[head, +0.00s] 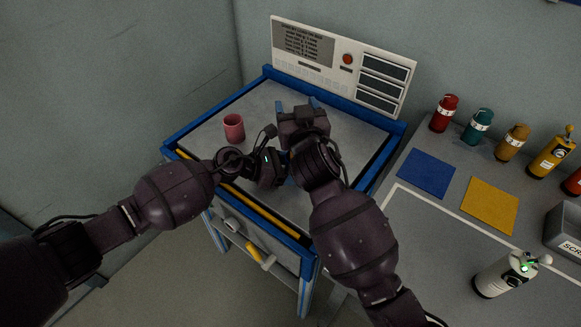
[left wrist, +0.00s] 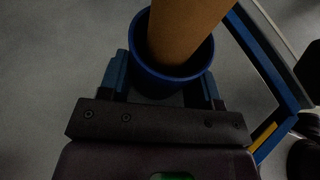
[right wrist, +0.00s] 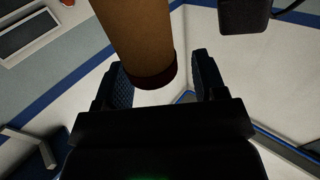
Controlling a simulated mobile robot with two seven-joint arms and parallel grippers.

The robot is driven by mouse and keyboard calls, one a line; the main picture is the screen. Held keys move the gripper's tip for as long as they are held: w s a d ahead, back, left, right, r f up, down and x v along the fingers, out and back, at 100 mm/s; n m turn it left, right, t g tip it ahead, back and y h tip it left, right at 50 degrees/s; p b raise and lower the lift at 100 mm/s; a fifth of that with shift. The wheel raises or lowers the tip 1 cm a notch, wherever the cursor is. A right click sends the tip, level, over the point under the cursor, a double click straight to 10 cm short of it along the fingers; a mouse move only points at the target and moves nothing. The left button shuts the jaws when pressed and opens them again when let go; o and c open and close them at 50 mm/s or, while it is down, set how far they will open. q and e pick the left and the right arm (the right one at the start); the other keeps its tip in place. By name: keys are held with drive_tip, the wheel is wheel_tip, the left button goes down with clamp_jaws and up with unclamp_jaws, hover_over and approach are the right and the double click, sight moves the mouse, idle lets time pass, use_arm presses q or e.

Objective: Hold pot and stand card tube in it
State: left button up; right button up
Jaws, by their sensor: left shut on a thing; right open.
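A blue pot (left wrist: 145,78) sits between the fingers of my left gripper (left wrist: 163,88), which is shut on it. The brown card tube (left wrist: 183,30) shows in the left wrist view with its lower end inside the pot's mouth. Its bottom is hidden. In the right wrist view the card tube (right wrist: 140,35) has its dark-rimmed end between the spread fingers of my right gripper (right wrist: 162,78), which is open. In the head view my right gripper (head: 298,106) is over the blue-edged table, and my arms hide the pot and tube.
A pink cup (head: 234,127) stands on the blue-edged table (head: 262,98), left of my grippers. A white panel (head: 342,65) stands at its back. The right-hand bench holds several bottles, a blue mat (head: 426,173), a yellow mat (head: 489,205) and a white canister (head: 497,277).

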drive_tip(key=v, duration=1.1)
drive_tip(key=shift+s, duration=0.2)
use_arm(q)
drive_tip(key=o, duration=1)
drive_tip(key=v, duration=1.2)
